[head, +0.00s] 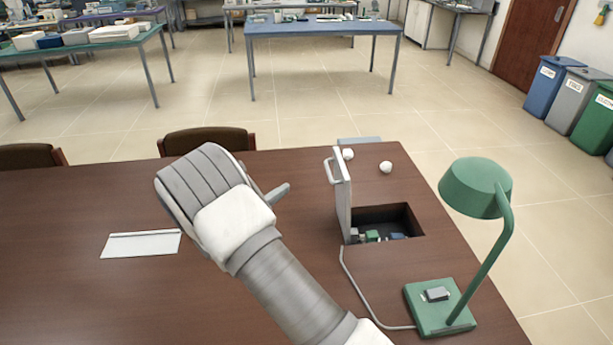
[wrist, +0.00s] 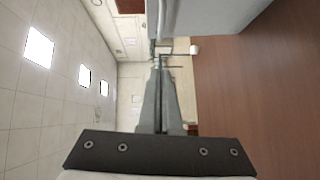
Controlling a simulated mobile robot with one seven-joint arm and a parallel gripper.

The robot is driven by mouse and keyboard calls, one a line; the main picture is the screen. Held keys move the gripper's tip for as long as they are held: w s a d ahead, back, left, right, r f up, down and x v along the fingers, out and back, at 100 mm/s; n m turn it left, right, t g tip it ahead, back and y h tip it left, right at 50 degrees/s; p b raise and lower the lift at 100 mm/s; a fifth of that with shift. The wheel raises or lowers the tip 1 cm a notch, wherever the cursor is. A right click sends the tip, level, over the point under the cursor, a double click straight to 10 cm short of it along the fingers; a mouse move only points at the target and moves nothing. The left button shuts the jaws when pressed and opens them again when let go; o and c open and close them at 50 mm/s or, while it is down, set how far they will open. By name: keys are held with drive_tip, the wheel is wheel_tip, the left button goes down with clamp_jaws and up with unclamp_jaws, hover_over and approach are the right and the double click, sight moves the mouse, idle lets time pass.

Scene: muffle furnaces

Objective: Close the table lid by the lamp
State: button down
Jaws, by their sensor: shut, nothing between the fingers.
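The grey table lid (head: 344,207) stands upright, hinged at the left edge of the square opening (head: 417,228) in the brown table, with a handle (head: 331,171) on its left face. The green lamp (head: 476,190) stands to the right of the opening. My gripper (head: 281,193) is left of the lid, above the table, its fingers mostly hidden behind the wrist. In the wrist view, my gripper (wrist: 161,66) is shut and empty. A large grey panel, apparently the lid (wrist: 215,14), fills the top of that view; contact is not visible.
Small items lie inside the opening. A cable (head: 360,290) runs from the lamp base past the opening. A white sheet (head: 141,244) lies at left. Chairs (head: 207,138) stand at the far edge. The table's left is mostly clear.

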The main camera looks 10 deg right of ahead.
drive_tip(key=s+d+p+x, duration=0.2)
drive_tip(key=p+x, duration=0.1)
drive_tip(key=x, duration=0.9)
drive_tip(key=shift+d, duration=0.2)
drive_tip(key=shift+w, duration=0.1)
